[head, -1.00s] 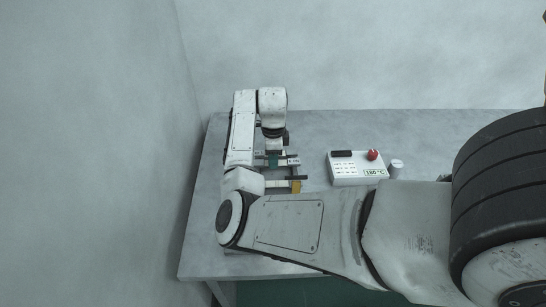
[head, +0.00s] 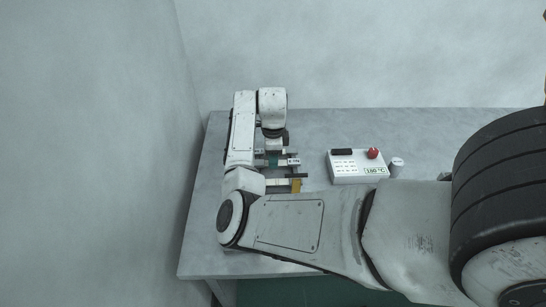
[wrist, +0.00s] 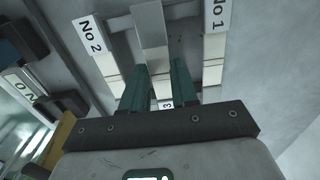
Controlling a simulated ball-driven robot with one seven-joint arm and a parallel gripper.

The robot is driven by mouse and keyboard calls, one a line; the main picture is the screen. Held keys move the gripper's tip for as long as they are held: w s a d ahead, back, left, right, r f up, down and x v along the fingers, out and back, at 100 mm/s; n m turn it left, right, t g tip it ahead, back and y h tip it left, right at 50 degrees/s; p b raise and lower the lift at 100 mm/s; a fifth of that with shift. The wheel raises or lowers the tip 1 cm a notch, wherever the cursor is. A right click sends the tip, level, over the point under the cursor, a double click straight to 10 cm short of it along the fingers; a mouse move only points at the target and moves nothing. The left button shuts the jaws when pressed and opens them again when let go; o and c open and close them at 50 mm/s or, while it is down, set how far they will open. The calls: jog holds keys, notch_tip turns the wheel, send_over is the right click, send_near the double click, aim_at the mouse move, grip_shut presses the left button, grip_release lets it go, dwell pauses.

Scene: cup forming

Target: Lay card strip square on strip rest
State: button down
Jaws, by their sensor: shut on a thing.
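My gripper (wrist: 160,86) has two green fingers that point at the table in the wrist view. They are shut on a pale grey card strip (wrist: 151,38), which runs from between them toward the top of the picture. The strip lies between pale pieces labelled No 2 (wrist: 90,36) and No 1 (wrist: 216,14). A label with a 3 (wrist: 165,104) shows below the fingers. I cannot tell which piece is the strip rest, or whether the strip touches it. In the head view my gripper (head: 273,161) is small and partly hidden by my arm.
A white control box (head: 358,168) with a red button (head: 373,153) and a 180 °C display stands to the right, with a small white cylinder (head: 397,165) beside it. A yellow block (head: 295,185) is in front of the gripper. The grey table (head: 330,125) is clear behind.

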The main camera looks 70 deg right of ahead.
jog(key=shift+f+b, duration=0.45)
jog(key=shift+f, duration=0.35)
dwell(0.8)
jog(key=shift+c, duration=1.5)
grip_release()
jog(key=shift+r, duration=0.15)
jog(key=shift+r+p, duration=3.5)
jog(key=shift+r, duration=0.45)
jog(key=shift+f, duration=0.1)
